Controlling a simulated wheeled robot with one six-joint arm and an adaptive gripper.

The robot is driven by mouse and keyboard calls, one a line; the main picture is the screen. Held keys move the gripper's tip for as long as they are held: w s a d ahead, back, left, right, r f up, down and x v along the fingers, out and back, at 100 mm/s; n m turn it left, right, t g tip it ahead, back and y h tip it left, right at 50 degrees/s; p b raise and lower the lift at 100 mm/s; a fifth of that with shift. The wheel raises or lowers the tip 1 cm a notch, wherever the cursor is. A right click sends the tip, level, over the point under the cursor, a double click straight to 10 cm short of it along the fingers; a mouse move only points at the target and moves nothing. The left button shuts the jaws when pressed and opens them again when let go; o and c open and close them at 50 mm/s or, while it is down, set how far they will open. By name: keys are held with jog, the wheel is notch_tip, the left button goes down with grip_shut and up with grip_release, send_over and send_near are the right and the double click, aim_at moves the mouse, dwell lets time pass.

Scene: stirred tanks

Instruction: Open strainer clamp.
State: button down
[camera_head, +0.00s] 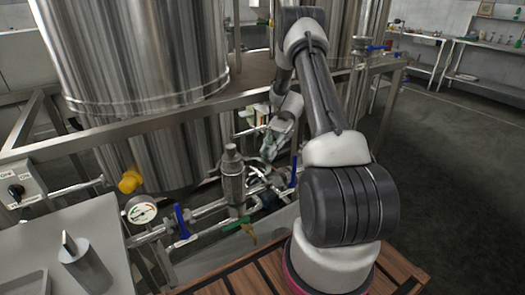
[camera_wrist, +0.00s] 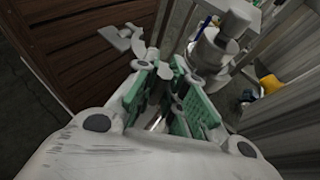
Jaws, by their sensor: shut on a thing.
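The strainer (camera_head: 233,178) is an upright steel cylinder on the pipework below the big tank. It also shows at the upper right in the wrist view (camera_wrist: 212,48). My gripper (camera_head: 268,152) is low beside the strainer, on its right in the head view. In the wrist view its green-padded fingers (camera_wrist: 168,88) are shut around a narrow grey metal piece, which looks like part of the strainer clamp (camera_wrist: 163,88). The fingers hide much of this piece. The clamp cannot be made out clearly in the head view.
A pressure gauge (camera_head: 141,210), a yellow knob (camera_head: 129,181) and a blue valve handle (camera_head: 181,221) stand left of the strainer. A yellow-green handle (camera_head: 240,226) is below it. A steel frame rail (camera_head: 150,121) crosses above the pipes. A grey metal lever (camera_wrist: 122,40) is close to the fingers.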

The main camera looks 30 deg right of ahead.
jog(key=shift+w, duration=0.15)
dwell(0.5)
jog(key=c, duration=1.5)
grip_release()
jog(key=shift+o, duration=0.2)
notch_tip(320, 180, up, 10)
jog(key=shift+r, duration=0.1)
